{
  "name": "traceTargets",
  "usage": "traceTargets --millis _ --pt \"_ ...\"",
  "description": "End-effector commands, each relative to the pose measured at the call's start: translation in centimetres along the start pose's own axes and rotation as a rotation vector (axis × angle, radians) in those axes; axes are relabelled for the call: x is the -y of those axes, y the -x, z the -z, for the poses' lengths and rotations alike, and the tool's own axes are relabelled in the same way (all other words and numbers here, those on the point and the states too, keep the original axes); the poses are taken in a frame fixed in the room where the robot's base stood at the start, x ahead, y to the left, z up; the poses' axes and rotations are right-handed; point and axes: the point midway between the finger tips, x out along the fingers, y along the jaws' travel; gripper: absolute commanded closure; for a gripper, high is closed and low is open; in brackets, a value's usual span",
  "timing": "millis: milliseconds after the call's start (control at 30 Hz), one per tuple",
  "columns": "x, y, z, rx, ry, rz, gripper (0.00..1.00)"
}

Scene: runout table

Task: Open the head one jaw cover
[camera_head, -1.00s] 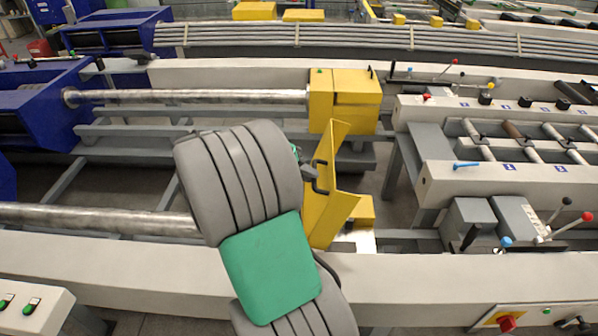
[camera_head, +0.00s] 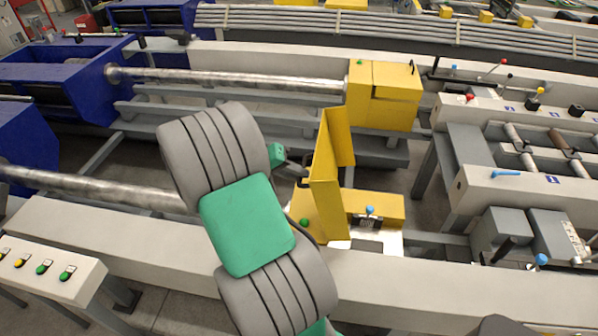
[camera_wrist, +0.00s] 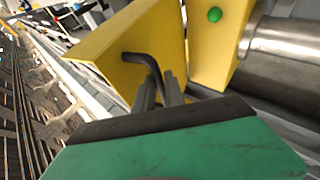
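The yellow jaw cover (camera_head: 328,165) of the near head stands swung up on its yellow housing (camera_head: 380,207). The opening beside it shows a blue-topped knob and grey metal. In the wrist view the cover (camera_wrist: 125,45) carries a black bent handle (camera_wrist: 140,62). My gripper (camera_wrist: 161,92) has its two grey fingers on either side of this handle, close together on it. In the head view my gripper (camera_head: 300,175) reaches the cover's left side, and my arm hides part of the housing. A green button (camera_wrist: 214,15) sits on the housing.
A second yellow head (camera_head: 385,95) with its cover down stands behind, on a long steel bar (camera_head: 230,82). A white beam (camera_head: 400,290) runs along the front. A button panel (camera_head: 40,270) is at the lower left. A grey bench (camera_head: 530,180) with levers stands right.

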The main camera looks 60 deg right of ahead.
Motion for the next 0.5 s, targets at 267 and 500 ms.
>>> traceTargets --millis 267,500 --pt "1.31 -0.04 -0.51 0.005 0.028 0.015 1.00" --pt "0.99 -0.18 -0.32 0.006 0.020 0.015 0.66"
